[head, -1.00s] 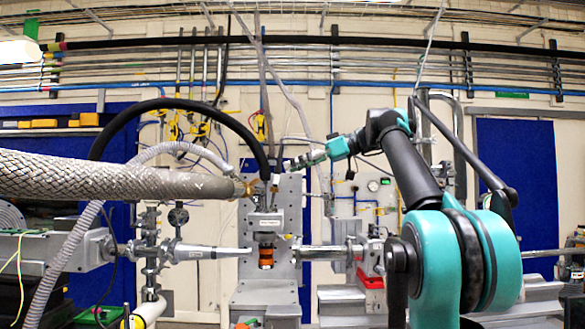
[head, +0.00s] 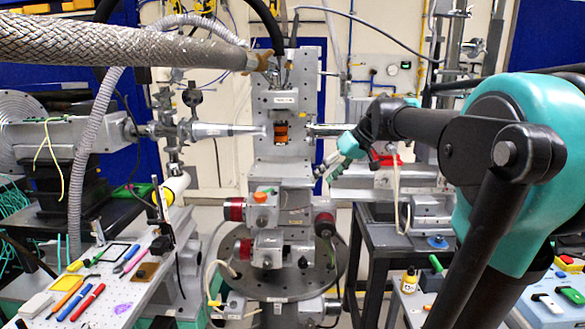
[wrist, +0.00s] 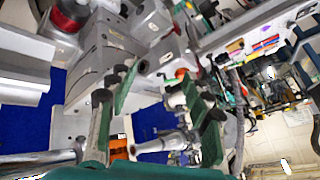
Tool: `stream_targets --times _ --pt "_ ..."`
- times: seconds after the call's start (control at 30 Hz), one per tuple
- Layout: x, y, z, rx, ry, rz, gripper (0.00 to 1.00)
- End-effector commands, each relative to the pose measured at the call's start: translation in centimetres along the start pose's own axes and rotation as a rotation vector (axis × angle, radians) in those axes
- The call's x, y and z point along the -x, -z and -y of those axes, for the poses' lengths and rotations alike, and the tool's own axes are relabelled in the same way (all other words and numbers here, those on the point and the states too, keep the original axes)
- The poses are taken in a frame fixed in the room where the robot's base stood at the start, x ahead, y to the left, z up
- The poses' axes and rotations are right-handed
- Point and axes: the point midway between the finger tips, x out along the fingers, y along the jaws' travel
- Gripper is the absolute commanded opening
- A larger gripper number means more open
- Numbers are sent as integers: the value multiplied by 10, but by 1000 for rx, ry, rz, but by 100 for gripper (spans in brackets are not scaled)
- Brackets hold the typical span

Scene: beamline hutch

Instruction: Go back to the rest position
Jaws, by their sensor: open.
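My gripper (head: 322,170) is in the head view, right of the grey upright sample stage (head: 287,180), at the end of my teal and black arm. Its fingers point left and down toward the stage, and I cannot tell the exact gap to it. In the wrist view my gripper (wrist: 158,82) shows two green fingers spread apart with nothing between them. The grey metal stage blocks lie beyond the fingertips.
A braided hose (head: 120,45) crosses the upper left. A tapered nozzle (head: 225,130) points at the orange-windowed holder (head: 282,133). A white breadboard (head: 120,290) with pens and tools is at the lower left. A dark table (head: 395,240) stands right of the stage.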

Motion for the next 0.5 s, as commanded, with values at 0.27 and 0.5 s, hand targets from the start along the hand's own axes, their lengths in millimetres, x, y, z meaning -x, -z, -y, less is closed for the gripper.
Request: stream_targets --times 0.27,0.5 --pt "-93 -171 -31 -241 -267 105 50" --pt "-131 -302 -40 -399 -484 111 50"
